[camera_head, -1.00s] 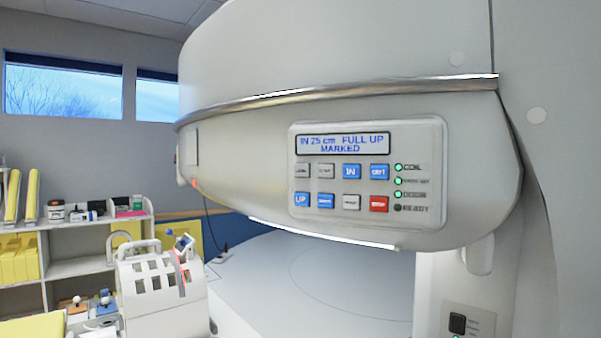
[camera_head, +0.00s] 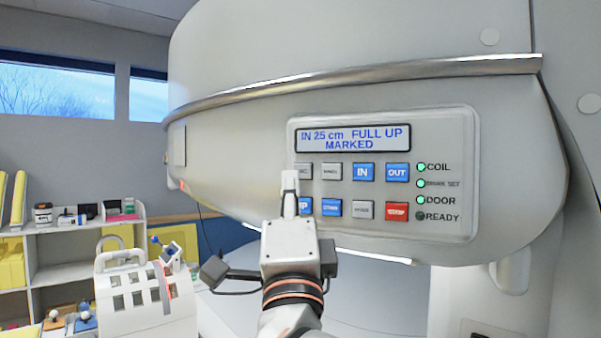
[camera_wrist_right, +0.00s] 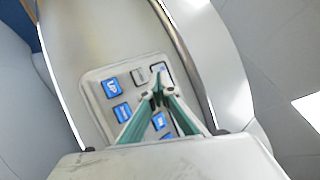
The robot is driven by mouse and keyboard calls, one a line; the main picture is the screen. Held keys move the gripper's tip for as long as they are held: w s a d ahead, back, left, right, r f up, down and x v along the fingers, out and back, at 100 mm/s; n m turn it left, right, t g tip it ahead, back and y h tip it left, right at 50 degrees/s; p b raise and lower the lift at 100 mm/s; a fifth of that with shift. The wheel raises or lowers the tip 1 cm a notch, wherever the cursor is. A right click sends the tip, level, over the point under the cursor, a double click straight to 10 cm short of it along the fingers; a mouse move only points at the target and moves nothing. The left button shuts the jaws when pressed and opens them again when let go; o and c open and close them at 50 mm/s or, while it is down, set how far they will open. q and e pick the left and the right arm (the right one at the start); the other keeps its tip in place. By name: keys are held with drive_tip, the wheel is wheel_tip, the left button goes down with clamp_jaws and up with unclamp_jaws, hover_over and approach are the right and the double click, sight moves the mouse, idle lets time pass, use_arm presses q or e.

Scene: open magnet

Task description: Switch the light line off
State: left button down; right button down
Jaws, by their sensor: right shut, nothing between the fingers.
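The control panel (camera_head: 463,150) is on the white magnet housing. Its display (camera_head: 353,138) reads "IN 25 cm FULL UP MARKED". Below it are two rows of grey, blue and red buttons. The small lettering on the grey buttons, such as the top-left one (camera_head: 304,170), is too blurred to read surely. A bright white strip (camera_head: 370,257) runs along the housing's lower edge. My right gripper (camera_head: 290,178) is shut and empty, in front of the panel's left side, partly covering the left buttons. In the right wrist view its fingertips (camera_wrist_right: 155,92) point at the panel; contact cannot be told.
The green COIL lamp (camera_head: 421,167) and the two below it are lit; the READY lamp (camera_head: 420,216) is dark. A white coil (camera_head: 130,290) stands at the lower left before a shelf (camera_head: 60,254).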

sight(303, 171)
use_arm(q)
drive_tip(key=shift+w, duration=0.25)
use_arm(e)
drive_tip(key=a+y, duration=0.1)
drive_tip(key=a+n+y, duration=0.1)
drive_tip(key=a+r+g+y, duration=0.1)
drive_tip(key=shift+s+a+r+n, duration=0.1)
drive_tip(key=shift+s+a+n, duration=0.2)
drive_tip(key=shift+s, duration=0.1)
use_arm(q)
drive_tip(key=shift+f, duration=0.1)
use_arm(e)
drive_tip(key=shift+d, duration=0.1)
